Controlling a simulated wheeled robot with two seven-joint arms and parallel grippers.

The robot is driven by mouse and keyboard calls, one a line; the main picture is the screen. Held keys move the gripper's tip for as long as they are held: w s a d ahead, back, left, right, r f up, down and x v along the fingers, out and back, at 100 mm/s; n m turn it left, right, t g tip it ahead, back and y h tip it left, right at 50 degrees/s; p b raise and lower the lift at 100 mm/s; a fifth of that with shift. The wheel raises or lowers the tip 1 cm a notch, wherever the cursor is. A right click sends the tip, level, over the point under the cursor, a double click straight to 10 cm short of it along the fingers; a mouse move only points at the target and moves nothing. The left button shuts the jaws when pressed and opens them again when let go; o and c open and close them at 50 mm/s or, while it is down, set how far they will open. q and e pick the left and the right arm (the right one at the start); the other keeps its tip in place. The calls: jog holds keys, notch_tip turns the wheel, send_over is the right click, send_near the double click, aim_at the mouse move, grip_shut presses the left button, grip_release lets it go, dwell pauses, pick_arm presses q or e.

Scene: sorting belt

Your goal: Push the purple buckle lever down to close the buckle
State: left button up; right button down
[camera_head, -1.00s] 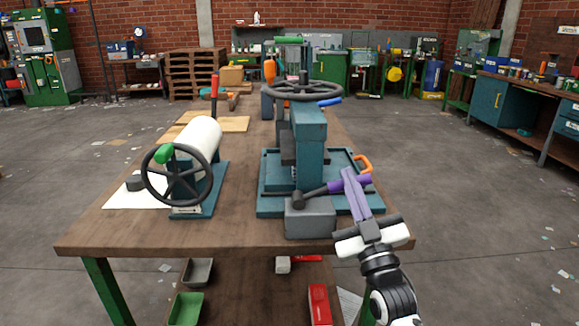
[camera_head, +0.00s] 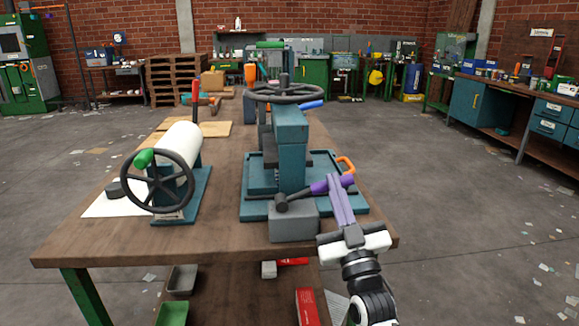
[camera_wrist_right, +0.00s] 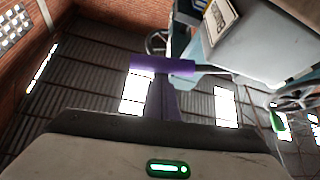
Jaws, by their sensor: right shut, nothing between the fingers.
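The purple lever (camera_head: 328,185) shows in the head view as a purple grip on a dark rod with a round dark end, lying at a slant near the grey block (camera_head: 293,223). My right gripper (camera_head: 337,181) is shut, its purple-tinted fingers reaching up from the front right to the grip. In the right wrist view, the purple grip (camera_wrist_right: 178,66) lies across the tips of my right gripper (camera_wrist_right: 167,78). The tips appear at or against the grip, but nothing is between the fingers. I cannot tell for sure whether they touch. My left gripper is out of view.
A blue press (camera_head: 290,150) with a dark handwheel (camera_head: 285,92) stands behind the lever, with an orange handle (camera_head: 346,164) at its right. A white roller machine (camera_head: 176,155) stands to the left. Bare tabletop (camera_head: 130,245) lies at the front left.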

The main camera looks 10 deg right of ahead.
notch_tip(320, 180, up, 4)
jog(key=p, duration=0.4)
jog(key=b+v, duration=0.1)
jog(key=v, duration=0.9)
jog(key=shift+s+a, duration=0.35)
jog(key=shift+s, duration=0.05)
jog(key=s+a+f+g+p, duration=0.1)
jog(key=s+f+g, duration=0.2)
jog(key=f, duration=0.4)
jog(key=s+f+g+y+p, duration=0.1)
jog(key=s+f+g, duration=0.2)
jog(key=f, duration=0.3)
jog(key=s+a+f+g+p, duration=0.1)
jog(key=s+f+g, duration=0.2)
jog(key=f, duration=0.4)
jog(key=s+f+g, duration=0.3)
jog(key=s+f, duration=0.3)
jog(key=s, duration=0.2)
jog(key=s+f+m+g+p, duration=0.1)
jog(key=s+f+g, duration=0.2)
jog(key=s+f, duration=0.3)
jog(key=s, duration=0.2)
jog(key=shift+s, duration=0.35)
